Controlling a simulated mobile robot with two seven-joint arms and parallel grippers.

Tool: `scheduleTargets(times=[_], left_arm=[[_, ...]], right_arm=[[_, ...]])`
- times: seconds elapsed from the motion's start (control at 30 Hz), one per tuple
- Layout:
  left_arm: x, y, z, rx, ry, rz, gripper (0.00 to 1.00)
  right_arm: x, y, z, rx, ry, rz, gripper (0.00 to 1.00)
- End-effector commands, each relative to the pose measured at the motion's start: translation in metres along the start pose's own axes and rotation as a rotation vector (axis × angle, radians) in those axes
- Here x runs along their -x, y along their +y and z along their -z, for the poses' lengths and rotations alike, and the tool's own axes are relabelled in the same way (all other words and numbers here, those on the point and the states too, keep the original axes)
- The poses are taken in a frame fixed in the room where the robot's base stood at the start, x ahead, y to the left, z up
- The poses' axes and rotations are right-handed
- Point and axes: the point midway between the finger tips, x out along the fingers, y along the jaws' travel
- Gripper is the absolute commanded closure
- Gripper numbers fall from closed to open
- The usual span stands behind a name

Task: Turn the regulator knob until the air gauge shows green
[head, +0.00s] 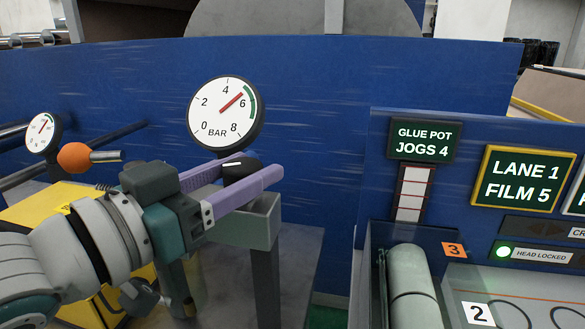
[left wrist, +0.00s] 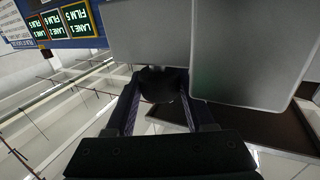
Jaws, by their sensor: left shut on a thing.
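The air gauge (head: 225,113) is a round white dial marked BAR, on the blue panel. Its red needle points up and right, just short of the 6, toward the upper part of the green band on the dial's right edge. The regulator knob (head: 241,170) is black with a white mark, below the gauge on a grey bracket. My left gripper (head: 250,176) has its purple fingers on both sides of the knob and is shut on it. In the left wrist view the dark knob (left wrist: 158,85) sits between the fingers. My right gripper is not in view.
A smaller gauge (head: 43,132) and an orange ball-ended lever (head: 76,157) stand at the left, beside a yellow box (head: 45,205). The grey bracket (head: 262,222) is below the fingers. Signs (head: 423,140) and a roller (head: 412,285) are at the right.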

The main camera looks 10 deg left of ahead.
Motion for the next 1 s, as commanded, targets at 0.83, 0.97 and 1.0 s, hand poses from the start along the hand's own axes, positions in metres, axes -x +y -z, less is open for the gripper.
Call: scheduleTargets(times=[0.83, 0.97, 1.0], left_arm=[[-0.001, -0.002, 0.000, -0.001, 0.002, -0.527, 1.00], [0.000, -0.001, 0.000, 0.001, 0.001, -0.549, 1.00], [0.000, -0.001, 0.000, 0.001, 0.001, -0.552, 1.00]], right_arm=[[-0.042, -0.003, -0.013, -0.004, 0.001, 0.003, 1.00], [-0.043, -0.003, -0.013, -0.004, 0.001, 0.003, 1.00], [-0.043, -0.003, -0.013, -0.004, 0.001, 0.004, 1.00]])
